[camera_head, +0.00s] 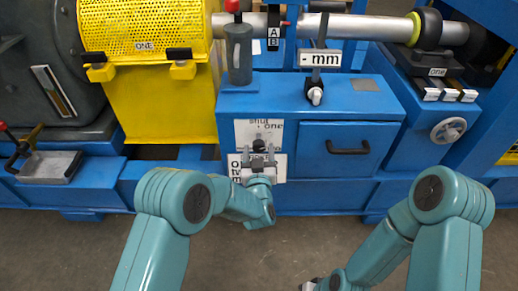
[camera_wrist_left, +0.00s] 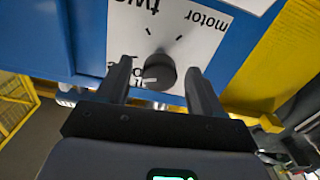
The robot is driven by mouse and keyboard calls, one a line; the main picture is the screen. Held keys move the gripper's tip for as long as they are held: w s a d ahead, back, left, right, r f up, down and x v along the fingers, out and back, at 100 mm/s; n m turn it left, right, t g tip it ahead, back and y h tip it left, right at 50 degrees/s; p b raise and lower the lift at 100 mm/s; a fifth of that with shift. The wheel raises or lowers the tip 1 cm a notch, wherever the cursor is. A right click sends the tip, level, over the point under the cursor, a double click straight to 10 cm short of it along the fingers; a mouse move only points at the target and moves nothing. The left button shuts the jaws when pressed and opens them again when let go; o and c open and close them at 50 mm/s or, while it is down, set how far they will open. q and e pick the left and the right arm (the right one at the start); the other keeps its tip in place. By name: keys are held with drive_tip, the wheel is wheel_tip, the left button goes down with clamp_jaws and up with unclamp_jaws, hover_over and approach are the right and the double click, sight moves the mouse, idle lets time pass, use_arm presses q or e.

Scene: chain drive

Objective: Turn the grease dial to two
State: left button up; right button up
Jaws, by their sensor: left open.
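A round black dial (camera_wrist_left: 160,72) sits on a white plate (camera_wrist_left: 122,28) on the blue cabinet front. In the left wrist view the plate reads "two" and "motor", upside down; other lettering is partly hidden, and I cannot read "grease". The dial's white mark points left and slightly down in that view, away from "two". My left gripper (camera_wrist_left: 159,66) is open, with one finger on each side of the dial; contact is unclear. In the head view the left gripper (camera_head: 258,157) covers much of the plate, which reads "shut" and "one". My right gripper (camera_head: 312,285) is mostly cut off at the bottom edge.
A blue drawer (camera_head: 335,165) with a black handle is right of the dial. A lever switch (camera_head: 315,95) and a grey cylinder (camera_head: 239,55) stand above. A handwheel (camera_head: 448,130) is further right, a yellow guard (camera_head: 150,100) left. The floor in front is clear.

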use_arm(q)
drive_tip(key=shift+w, duration=1.35)
drive_tip(key=c, duration=1.1)
drive_tip(key=shift+o, duration=0.2)
